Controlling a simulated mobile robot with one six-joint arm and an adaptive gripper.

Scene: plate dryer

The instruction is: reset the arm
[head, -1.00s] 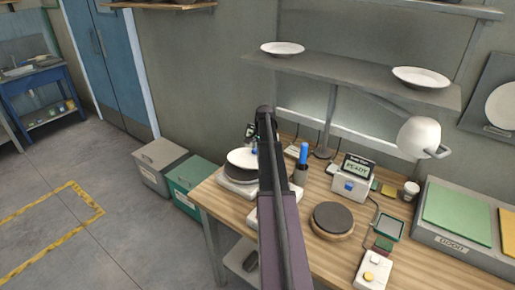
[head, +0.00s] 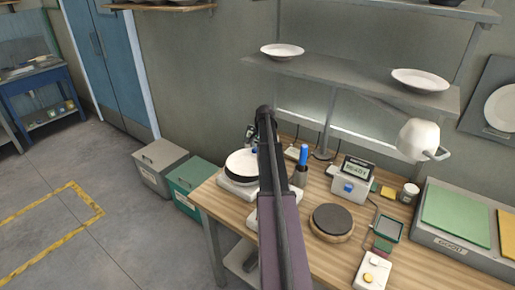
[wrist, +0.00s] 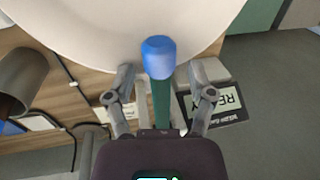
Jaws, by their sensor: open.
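My gripper (wrist: 162,80) is open in the wrist view, its two grey fingers apart. A blue-tipped green rod (wrist: 160,58) shows between them; I cannot tell whether it touches either finger. A large white plate (wrist: 100,22) fills the top of the wrist view, beyond the fingertips. In the head view my dark arm hides most of the gripper, which is near the white plate (head: 241,161) on the left bench device. Whether gripper and plate touch cannot be seen.
The wooden bench (head: 285,252) holds a blue-handled tool (head: 303,154), a display box (head: 350,186), a round dark pad (head: 333,217) and a switch box (head: 372,272). A lamp (head: 419,139) overhangs the right side. A shelf (head: 345,76) with two plates is above. Floor at left is open.

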